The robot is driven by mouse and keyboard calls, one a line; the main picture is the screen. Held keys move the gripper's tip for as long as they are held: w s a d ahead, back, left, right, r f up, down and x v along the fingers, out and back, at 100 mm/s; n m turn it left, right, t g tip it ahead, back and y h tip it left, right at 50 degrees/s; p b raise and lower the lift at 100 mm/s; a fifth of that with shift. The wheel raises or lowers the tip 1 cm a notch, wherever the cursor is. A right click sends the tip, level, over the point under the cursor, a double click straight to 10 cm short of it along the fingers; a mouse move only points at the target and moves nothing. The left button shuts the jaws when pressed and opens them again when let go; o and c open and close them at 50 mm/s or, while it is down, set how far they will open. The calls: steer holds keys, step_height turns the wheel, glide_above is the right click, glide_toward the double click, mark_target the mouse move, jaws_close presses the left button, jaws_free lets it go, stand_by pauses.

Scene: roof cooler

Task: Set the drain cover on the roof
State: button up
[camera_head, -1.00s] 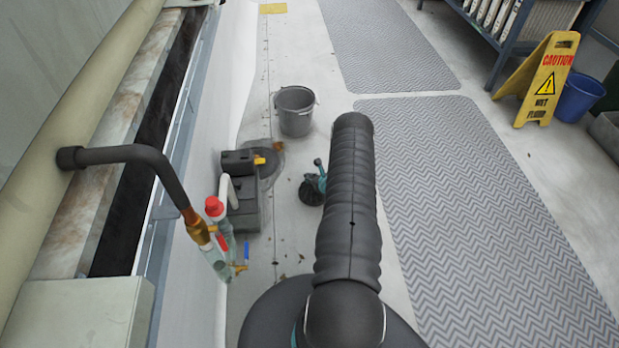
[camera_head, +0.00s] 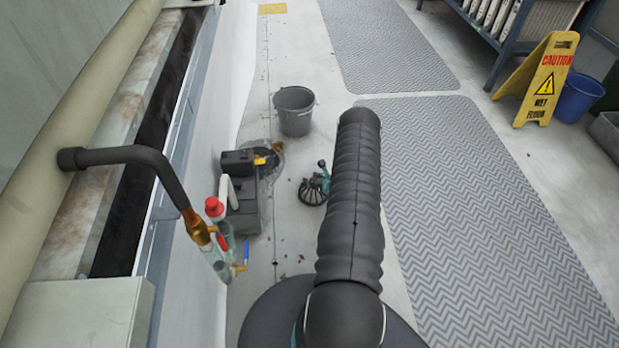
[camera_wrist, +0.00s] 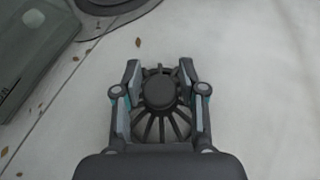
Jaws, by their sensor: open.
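The drain cover (camera_head: 312,194) is a dark, ribbed dome with a round cap. It is on the pale roof surface, right of the black toolbox. In the wrist view the drain cover (camera_wrist: 158,128) lies between the two fingers of my gripper (camera_wrist: 160,82). The fingers are open, one on each side of its cap; whether they touch it I cannot tell. In the head view my gripper (camera_head: 322,179) is just above the cover, partly hidden by my arm. A round dark drain area (camera_head: 270,165) lies behind the toolbox, and its rim shows in the wrist view (camera_wrist: 118,28).
A black toolbox (camera_head: 243,205) stands left of the cover. A grey bucket (camera_head: 295,112) stands farther back. Grey mats (camera_head: 480,220) cover the right side, with a yellow caution sign (camera_head: 540,80) beyond.

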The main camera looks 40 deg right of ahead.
steer(key=v, duration=0.9)
steer(key=w+a+r+n+y, duration=0.3)
steer(key=w+a+r+n, duration=0.15)
steer(key=r, duration=0.55)
steer(key=w+a+r+n+y, duration=0.35)
steer(key=a+r, duration=0.25)
steer(key=r, duration=0.3)
steer(key=s+a+r+n+g+y, duration=0.2)
steer(key=a+r+n+g, duration=0.3)
steer(key=a+r+n, duration=0.8)
steer(key=s+a+r+n+g+h, duration=0.2)
steer(key=s+a+r+n+g, duration=0.3)
steer(key=s+a+r, duration=0.9)
steer(key=s+r+n+t+h, duration=0.1)
steer(key=s+r+n+h, duration=0.2)
steer(key=s, duration=0.4)
steer(key=s+r+n+t+h, duration=0.2)
steer(key=s+r+n+h, duration=0.1)
steer(key=s+r+n, duration=0.3)
steer(key=shift+s+d+n+t, duration=0.35)
steer(key=shift+s+n, duration=0.25)
steer(key=shift+s, duration=0.35)
steer(key=shift+d, duration=0.15)
